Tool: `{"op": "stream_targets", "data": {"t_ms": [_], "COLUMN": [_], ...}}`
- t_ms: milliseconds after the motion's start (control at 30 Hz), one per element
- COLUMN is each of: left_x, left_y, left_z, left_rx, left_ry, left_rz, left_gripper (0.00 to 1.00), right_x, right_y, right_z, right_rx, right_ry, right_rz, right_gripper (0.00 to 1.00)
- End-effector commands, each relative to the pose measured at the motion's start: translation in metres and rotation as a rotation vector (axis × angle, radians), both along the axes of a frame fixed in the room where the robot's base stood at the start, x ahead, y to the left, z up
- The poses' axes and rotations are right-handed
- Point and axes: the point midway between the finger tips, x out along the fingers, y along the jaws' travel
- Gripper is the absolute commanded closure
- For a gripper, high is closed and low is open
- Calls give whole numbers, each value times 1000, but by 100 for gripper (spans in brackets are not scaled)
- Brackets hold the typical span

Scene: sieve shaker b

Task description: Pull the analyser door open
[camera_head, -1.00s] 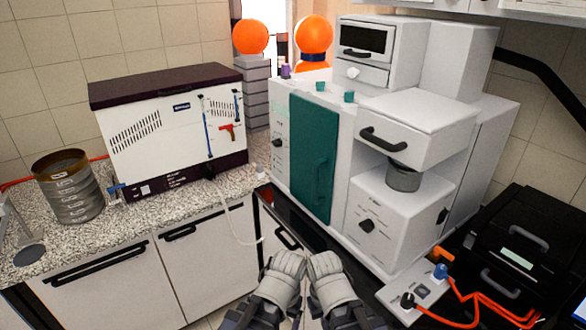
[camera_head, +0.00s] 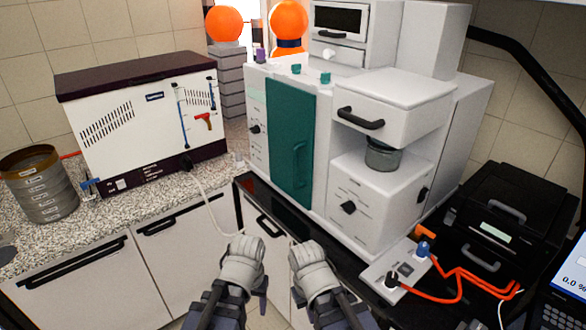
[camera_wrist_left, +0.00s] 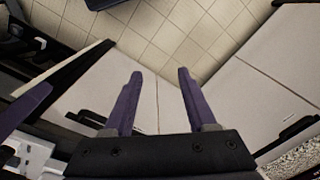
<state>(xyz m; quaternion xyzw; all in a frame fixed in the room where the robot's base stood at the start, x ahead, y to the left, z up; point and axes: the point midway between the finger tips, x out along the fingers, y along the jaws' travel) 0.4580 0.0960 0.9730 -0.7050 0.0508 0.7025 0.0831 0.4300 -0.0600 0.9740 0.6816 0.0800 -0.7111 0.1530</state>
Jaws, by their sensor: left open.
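The analyser is a large white machine (camera_head: 370,190) on the black-topped bench. Its door is a tall teal panel (camera_head: 283,135) on the front left, with a teal vertical handle (camera_head: 298,165). The door looks shut. My left gripper (camera_head: 236,298) is low in front of the bench, below and apart from the door. In the left wrist view its two purple fingers (camera_wrist_left: 157,78) are spread with nothing between them. My right gripper (camera_head: 325,300) is beside it, also apart from the door; its jaw gap cannot be made out.
A white and dark bath unit (camera_head: 150,120) and a sieve stack (camera_head: 40,185) stand on the speckled counter at left. A black box (camera_head: 510,220) and a socket strip (camera_head: 398,270) with orange cables are at right. Cabinet fronts (camera_head: 70,285) lie below the counter.

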Motion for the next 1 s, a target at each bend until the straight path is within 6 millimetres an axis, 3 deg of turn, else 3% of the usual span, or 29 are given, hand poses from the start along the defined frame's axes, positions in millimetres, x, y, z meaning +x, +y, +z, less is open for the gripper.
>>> {"op": "stream_targets", "data": {"t_ms": [33, 167, 367, 467, 633, 800, 1000], "left_x": [13, 55, 125, 163, 233, 289, 321], "left_y": [12, 20, -20, -46, -81, -84, -73], "left_z": [-19, -36, -13, 12, 76, 135, 170], "left_rx": [-31, -194, -568, -790, -1229, -1589, -1794], "left_ry": [-18, -92, -147, -118, 82, 425, 748], "left_rz": [61, 281, 678, 896, 1333, 1699, 1915], "left_gripper": [43, 43, 43, 43, 43, 43, 43], "right_x": [0, 0, 0, 0, 0, 0, 0], "right_y": [0, 0, 0, 0, 0, 0, 0], "right_z": [-19, -39, -43, -43, -43, -43, -43], "right_rx": [0, 0, 0, 0, 0, 0, 0], "right_ry": [0, 0, 0, 0, 0, 0, 0], "right_rz": [0, -1, -1, -1, -1, -1, -1], "right_gripper": [100, 100, 100, 100, 100, 100, 100]}}
